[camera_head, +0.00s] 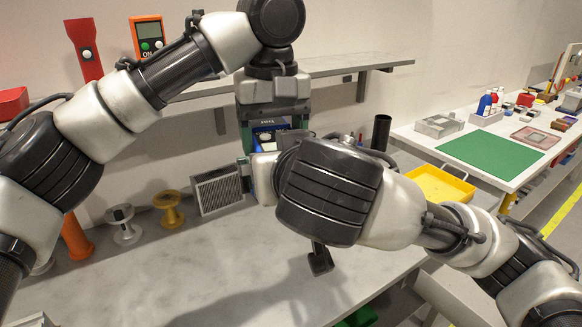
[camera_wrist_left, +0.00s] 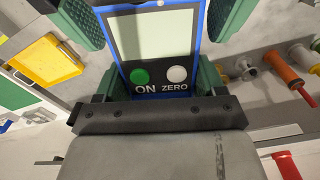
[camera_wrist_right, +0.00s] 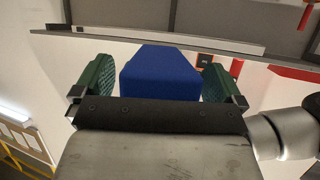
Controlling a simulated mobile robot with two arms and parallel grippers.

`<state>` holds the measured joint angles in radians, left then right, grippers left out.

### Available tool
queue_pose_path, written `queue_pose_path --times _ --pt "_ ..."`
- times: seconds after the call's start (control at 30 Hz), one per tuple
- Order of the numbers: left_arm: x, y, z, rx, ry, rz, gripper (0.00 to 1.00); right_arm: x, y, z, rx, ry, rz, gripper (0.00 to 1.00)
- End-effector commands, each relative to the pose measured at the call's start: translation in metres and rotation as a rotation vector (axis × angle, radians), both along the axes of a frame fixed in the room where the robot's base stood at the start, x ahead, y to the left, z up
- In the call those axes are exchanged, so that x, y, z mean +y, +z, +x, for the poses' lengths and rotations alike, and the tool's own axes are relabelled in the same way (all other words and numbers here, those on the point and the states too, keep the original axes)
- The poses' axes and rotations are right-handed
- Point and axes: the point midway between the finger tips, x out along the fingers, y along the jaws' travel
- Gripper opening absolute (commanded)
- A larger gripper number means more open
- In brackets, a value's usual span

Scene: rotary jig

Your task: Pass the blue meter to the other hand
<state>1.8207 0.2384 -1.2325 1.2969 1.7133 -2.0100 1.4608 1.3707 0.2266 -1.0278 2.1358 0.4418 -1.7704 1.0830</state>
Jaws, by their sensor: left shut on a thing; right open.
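The blue meter (camera_head: 266,137) is held in front of the shelf, partly hidden by my right arm in the head view. My left gripper (camera_head: 272,125) comes down from above and is shut on it. In the left wrist view the meter (camera_wrist_left: 155,40) shows its pale screen, green ON button and white ZERO button, between the green fingers. In the right wrist view my right gripper (camera_wrist_right: 157,82) is open, with the plain blue body of the meter (camera_wrist_right: 160,72) between its green fingers.
On the grey bench (camera_head: 190,275) stand a speaker-like grille box (camera_head: 218,190), a gold spool (camera_head: 168,208) and a silver spool (camera_head: 124,224). The shelf above holds an orange meter (camera_head: 148,36) and a red torch (camera_head: 84,50). A yellow tray (camera_head: 440,186) is at right.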

Motion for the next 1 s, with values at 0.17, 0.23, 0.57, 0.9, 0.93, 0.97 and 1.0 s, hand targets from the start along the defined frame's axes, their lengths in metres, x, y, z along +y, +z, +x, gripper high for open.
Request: queue_pose_path --times 0.17,0.23,0.57,0.9,0.93,0.97,1.0 --pt "-0.0002 0.0004 -0.0003 0.000 0.000 -0.001 0.42 0.0020 -0.0030 0.0075 0.000 0.000 0.000 1.00" --pt "-0.0005 0.0005 -0.0006 0.000 -0.001 -0.001 0.42 0.0021 -0.0034 0.0083 0.000 -0.001 0.001 1.00" --pt "-0.0021 0.0011 -0.0022 0.002 -0.006 -0.002 0.42 0.0011 -0.0042 0.0097 0.003 -0.008 -0.001 0.77" --pt "-0.0019 0.0017 -0.0028 0.002 -0.006 0.000 0.42 -0.0005 -0.0045 0.0105 0.004 -0.013 0.000 0.79" --pt "-0.0019 0.0017 -0.0028 0.002 -0.006 0.000 0.42 -0.0005 -0.0046 0.0106 0.004 -0.014 -0.001 0.83" --pt "-0.0019 0.0018 -0.0029 0.001 -0.006 0.001 0.42 -0.0005 -0.0046 0.0106 0.004 -0.013 0.000 0.88" --pt "-0.0021 0.0018 -0.0030 0.001 -0.006 0.001 0.42 -0.0003 -0.0047 0.0105 0.004 -0.013 -0.001 0.94"
